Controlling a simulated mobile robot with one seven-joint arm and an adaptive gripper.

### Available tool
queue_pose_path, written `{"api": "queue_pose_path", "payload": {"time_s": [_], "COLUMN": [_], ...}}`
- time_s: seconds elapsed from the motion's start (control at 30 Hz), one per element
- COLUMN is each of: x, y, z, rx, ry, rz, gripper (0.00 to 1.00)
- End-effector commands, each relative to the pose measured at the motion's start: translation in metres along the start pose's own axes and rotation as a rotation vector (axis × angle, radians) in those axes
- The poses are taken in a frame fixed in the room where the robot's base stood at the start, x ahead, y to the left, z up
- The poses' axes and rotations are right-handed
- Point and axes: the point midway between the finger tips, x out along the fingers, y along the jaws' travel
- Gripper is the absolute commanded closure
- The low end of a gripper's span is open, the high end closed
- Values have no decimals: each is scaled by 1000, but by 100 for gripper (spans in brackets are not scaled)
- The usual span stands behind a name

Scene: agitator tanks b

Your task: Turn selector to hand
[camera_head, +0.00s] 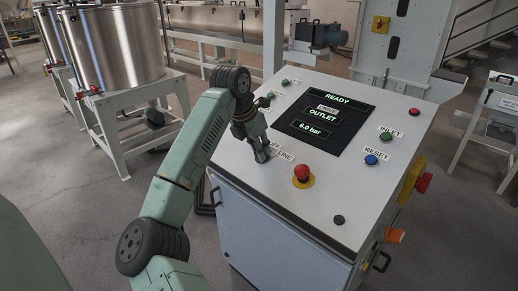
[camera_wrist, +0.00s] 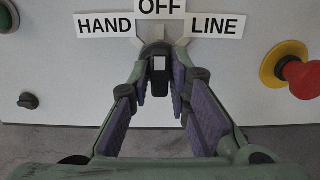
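The selector (camera_wrist: 157,64) is a dark knob with a white mark, seen in the wrist view below the labels HAND (camera_wrist: 104,25), OFF (camera_wrist: 160,7) and LINE (camera_wrist: 217,25). Its mark points straight up toward OFF. My gripper (camera_wrist: 163,100) is open, with its purple-padded fingers on either side of the knob's lower part. I cannot tell whether either pad touches it. In the head view, my gripper (camera_head: 262,153) points down at the panel's front left and hides the knob and the HAND label.
A red emergency button (camera_head: 302,172) on a yellow ring stands right of the selector. The screen (camera_head: 325,121) reads READY and OUTLET 6.0 bar. A blue RESET button (camera_head: 371,160) and a green INLET button (camera_head: 386,136) sit further right. Steel tanks (camera_head: 115,45) stand behind left.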

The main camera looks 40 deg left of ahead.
Motion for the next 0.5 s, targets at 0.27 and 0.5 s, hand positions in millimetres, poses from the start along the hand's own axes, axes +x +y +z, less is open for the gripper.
{"api": "queue_pose_path", "payload": {"time_s": [0.27, 0.5], "x": [0, 0], "y": [0, 0], "z": [0, 0], "rx": [0, -1], "ry": [0, 0], "rz": [-1, -1], "gripper": [100, 100]}}
